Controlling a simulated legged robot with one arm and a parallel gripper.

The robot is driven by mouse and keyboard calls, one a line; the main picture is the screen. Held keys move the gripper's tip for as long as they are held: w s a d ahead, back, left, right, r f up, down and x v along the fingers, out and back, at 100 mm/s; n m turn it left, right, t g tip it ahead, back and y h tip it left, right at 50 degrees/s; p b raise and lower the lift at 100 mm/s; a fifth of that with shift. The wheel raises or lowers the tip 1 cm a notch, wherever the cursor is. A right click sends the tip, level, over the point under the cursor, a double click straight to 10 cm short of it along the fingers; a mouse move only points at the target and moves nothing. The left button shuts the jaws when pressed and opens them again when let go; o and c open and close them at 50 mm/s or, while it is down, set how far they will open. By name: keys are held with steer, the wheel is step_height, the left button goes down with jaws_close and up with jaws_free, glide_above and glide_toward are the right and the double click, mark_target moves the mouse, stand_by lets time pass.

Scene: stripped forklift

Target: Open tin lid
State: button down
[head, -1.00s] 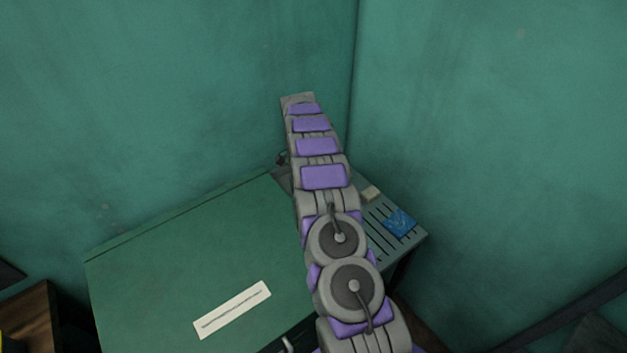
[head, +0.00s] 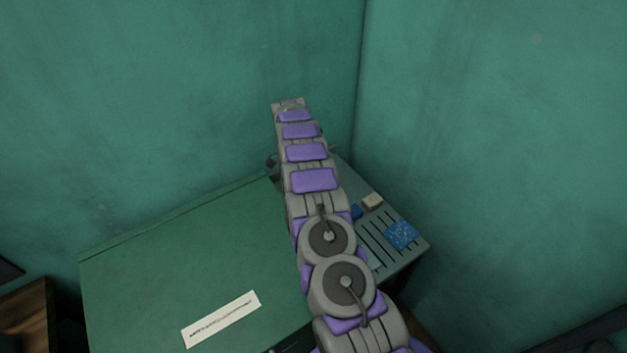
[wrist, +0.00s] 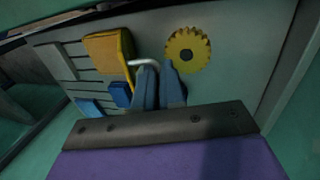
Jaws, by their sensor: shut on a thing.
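No tin or lid can be plainly made out. In the wrist view, my gripper (wrist: 159,72) has its two blue-grey fingers close together against a slotted panel (wrist: 222,80). They are shut on what looks like a silver bent rod (wrist: 140,62), which comes out at the left finger. A yellow block (wrist: 107,52) is just left of the rod, and a yellow gear (wrist: 187,50) is just right of the fingers. In the head view my arm reaches over the panel (head: 408,262), and my gripper cannot be made out there.
A blue block (wrist: 121,94) lies left of the fingers. In the head view a blue patterned piece (head: 402,235) and a beige block (head: 372,201) lie on the panel. A large green box (head: 170,270) with a white label (head: 222,319) stands left of my arm. Green walls (head: 480,120) close the corner behind.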

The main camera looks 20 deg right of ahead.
steer(key=shift+w+a, duration=0.45)
steer(key=shift+a, duration=0.15)
steer(key=shift+s+d, duration=0.1)
steer(key=shift+d, duration=0.25)
steer(key=shift+a, duration=0.1)
steer(key=c, duration=1.7)
jaws_free()
steer(key=o, duration=0.3)
steer(key=shift+w+a+f, duration=0.1)
steer(key=shift+w+f, duration=0.2)
steer(key=shift+w, duration=0.05)
steer(key=shift+o, duration=0.7)
steer(key=shift+r, duration=0.15)
